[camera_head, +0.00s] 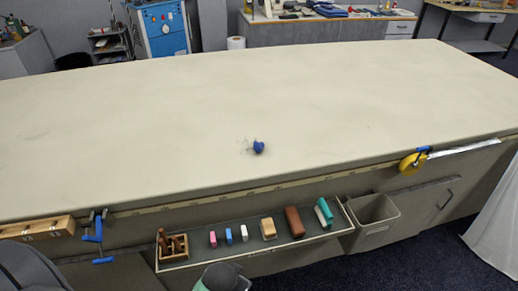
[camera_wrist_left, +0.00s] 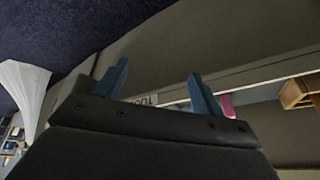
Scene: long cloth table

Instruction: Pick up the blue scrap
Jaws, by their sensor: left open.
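The blue scrap (camera_head: 258,147) is a small crumpled dark blue piece lying on the pale cloth table (camera_head: 330,95), near the middle and toward the front edge. A faint, wispy patch shows just left of it. My left gripper (camera_wrist_left: 160,85) shows in the left wrist view with two blue fingers spread apart and nothing between them. Behind the fingers are the edge of a tray and a pink piece (camera_wrist_left: 228,105), so it is near the front of the table, away from the scrap. The scrap is not in the wrist view. My right gripper is not in view.
A tray (camera_head: 205,258) with several small blocks hangs along the table front. A grey bin (camera_head: 372,212) is right of it. Blue clamps (camera_head: 97,235) and a yellow tape measure (camera_head: 413,163) sit at the front edge. The tabletop around the scrap is clear.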

